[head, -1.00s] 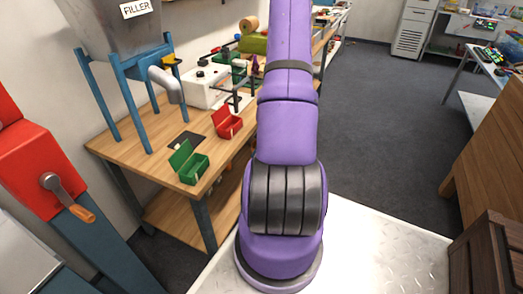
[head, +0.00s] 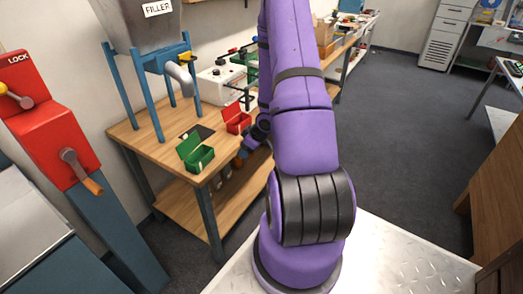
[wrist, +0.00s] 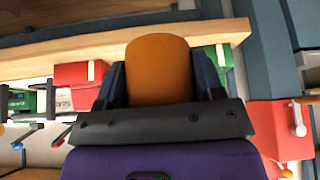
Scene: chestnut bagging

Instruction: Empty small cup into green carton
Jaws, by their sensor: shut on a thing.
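A small orange-brown cup (wrist: 158,70) is between the two dark fingers of my gripper (wrist: 160,88) in the wrist view, and the gripper is shut on it. The cup's contents are hidden. The green carton (head: 198,157) stands with its lid open near the front edge of the wooden table in the head view. My gripper (head: 245,149) shows partly there, just right of the green carton and beside the table edge, with my arm hiding much of it. The cup is apart from the carton.
A red carton (head: 237,119) with its lid up stands behind the green one on the wooden table (head: 150,138). The filler (head: 140,40) and its spout (head: 180,79) are above the table. A red lock post (head: 52,130) stands at the left. Open floor lies to the right.

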